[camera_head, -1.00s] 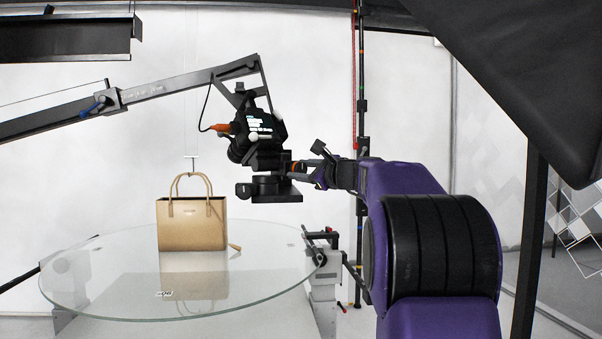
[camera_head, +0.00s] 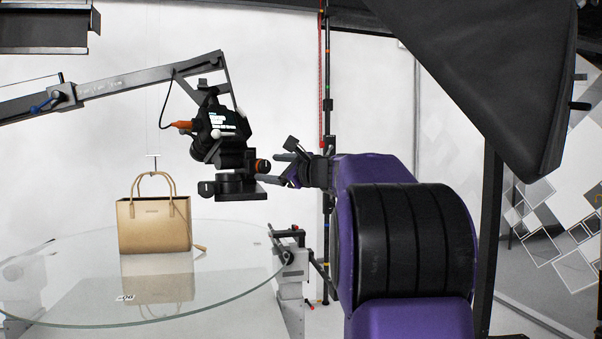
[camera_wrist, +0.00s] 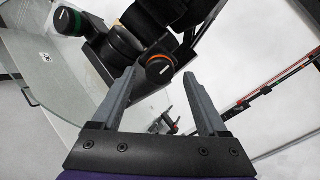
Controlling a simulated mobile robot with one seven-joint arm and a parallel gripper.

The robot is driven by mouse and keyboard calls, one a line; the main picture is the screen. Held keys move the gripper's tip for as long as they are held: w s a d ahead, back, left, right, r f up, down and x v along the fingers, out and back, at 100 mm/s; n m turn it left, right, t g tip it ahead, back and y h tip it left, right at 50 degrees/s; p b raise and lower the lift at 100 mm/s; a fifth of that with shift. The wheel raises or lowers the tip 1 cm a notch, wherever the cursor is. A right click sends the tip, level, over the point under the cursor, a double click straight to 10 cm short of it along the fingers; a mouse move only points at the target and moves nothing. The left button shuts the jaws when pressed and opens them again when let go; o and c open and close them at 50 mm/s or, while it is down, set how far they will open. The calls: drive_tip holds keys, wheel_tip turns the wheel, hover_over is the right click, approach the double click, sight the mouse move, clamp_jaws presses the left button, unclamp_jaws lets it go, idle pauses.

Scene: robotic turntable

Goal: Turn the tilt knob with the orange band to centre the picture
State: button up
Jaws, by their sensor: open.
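The tilt knob with the orange band (camera_wrist: 159,69) is a black round knob on the camera head; in the wrist view it lies just beyond and between my fingertips. It also shows at the right side of the camera mount in the head view (camera_head: 262,166). My gripper (camera_head: 281,168) is open, with its fingers pointing left at the knob and a small gap visible between them and it. In the wrist view, both fingers (camera_wrist: 158,85) stand apart with nothing gripped. The camera (camera_head: 219,128) hangs tilted from a boom; its small screen is too small to read.
A second knob with a green band (camera_wrist: 68,21) is at the upper left in the wrist view. A tan handbag (camera_head: 153,224) stands on the glass turntable (camera_head: 70,312). The boom (camera_head: 130,84) comes in from the left. A black softbox (camera_head: 500,80) hangs at upper right.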

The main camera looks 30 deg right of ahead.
drive_tip(key=v, duration=1.4)
drive_tip(key=shift+s, duration=0.15)
